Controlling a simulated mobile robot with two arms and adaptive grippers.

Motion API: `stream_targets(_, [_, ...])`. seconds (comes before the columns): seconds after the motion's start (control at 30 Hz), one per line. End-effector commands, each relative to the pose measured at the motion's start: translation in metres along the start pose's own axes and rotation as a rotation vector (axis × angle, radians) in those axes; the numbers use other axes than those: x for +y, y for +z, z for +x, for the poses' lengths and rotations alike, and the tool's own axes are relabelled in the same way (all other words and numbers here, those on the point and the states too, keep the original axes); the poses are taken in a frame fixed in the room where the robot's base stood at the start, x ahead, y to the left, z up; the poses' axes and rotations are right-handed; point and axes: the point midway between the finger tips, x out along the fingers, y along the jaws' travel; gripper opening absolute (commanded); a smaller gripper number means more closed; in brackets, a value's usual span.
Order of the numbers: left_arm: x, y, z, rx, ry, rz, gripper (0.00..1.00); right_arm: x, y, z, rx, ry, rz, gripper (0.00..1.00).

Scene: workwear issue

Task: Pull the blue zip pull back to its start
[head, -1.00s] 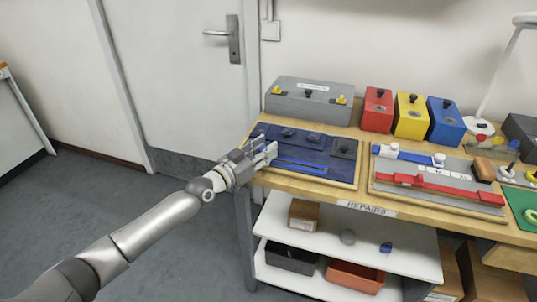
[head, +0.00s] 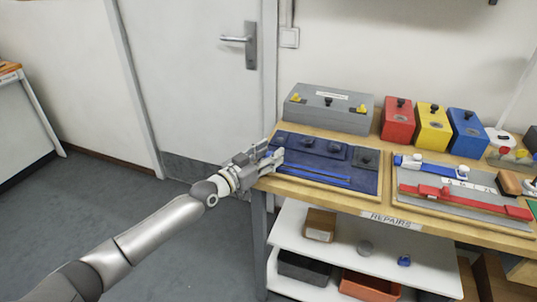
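A dark blue panel (head: 362,187) lies at the left end of the bench, with a bright blue zip strip (head: 322,174) along its front part. My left gripper (head: 277,158) is at the panel's left edge, by the left end of this strip. A small bit of blue shows between its fingers, probably the blue zip pull (head: 268,155), mostly hidden by them. I cannot tell whether the fingers are closed on it. My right gripper is not in view.
A grey box (head: 335,115) stands behind the panel. Red (head: 398,122), yellow (head: 432,131) and blue (head: 467,136) boxes stand to its right. A grey board (head: 420,198) with blue and red sliders lies right of the panel. The floor left of the bench is clear.

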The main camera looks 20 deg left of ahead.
Motion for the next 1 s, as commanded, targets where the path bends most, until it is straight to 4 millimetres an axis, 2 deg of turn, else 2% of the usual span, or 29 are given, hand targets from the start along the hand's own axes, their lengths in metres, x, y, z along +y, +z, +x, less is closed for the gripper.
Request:
stream_targets(0.13, [0.001, 0.001, 0.000, 0.000, 0.002, -0.001, 0.44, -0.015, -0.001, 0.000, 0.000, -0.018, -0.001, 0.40])
stream_targets(0.27, [0.001, 0.001, -0.007, 0.000, 0.002, -0.003, 0.44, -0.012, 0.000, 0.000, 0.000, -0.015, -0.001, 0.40])
stream_targets(0.37, [0.001, 0.002, -0.018, -0.002, 0.002, -0.001, 0.44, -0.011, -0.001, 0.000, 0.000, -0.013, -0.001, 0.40])
stream_targets(0.8, [0.000, 0.002, -0.093, -0.004, 0.000, 0.001, 0.44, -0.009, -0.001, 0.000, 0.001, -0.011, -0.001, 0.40])
stream_targets(1.0, [0.000, 0.001, -0.114, -0.002, 0.000, 0.001, 0.44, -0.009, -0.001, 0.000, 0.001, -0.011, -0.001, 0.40])
